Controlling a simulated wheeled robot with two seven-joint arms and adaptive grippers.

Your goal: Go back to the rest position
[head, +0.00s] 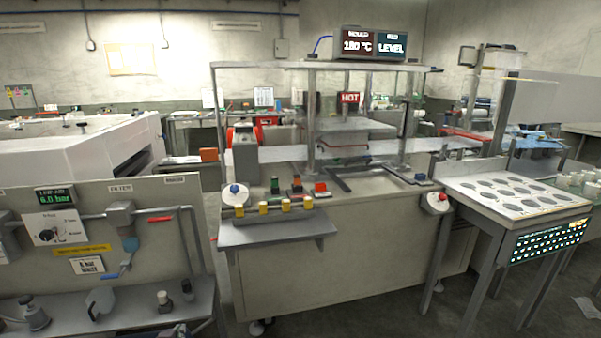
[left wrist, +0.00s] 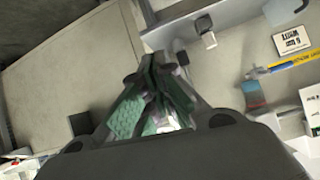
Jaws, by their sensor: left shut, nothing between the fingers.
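My left gripper (left wrist: 158,68) shows in the left wrist view, with dark fingers and green pads closed together and nothing between them. Beyond its tips lie a pale panel and a grey shelf edge, and it appears clear of both. Neither arm shows in the head view, and my right gripper is in no view.
A press bench (head: 345,240) with a HOT sign (head: 349,98) stands in the middle of the head view. A panel with gauge and valves (head: 100,225) is at left, a table with round wells (head: 510,196) at right. Grey floor shows between them.

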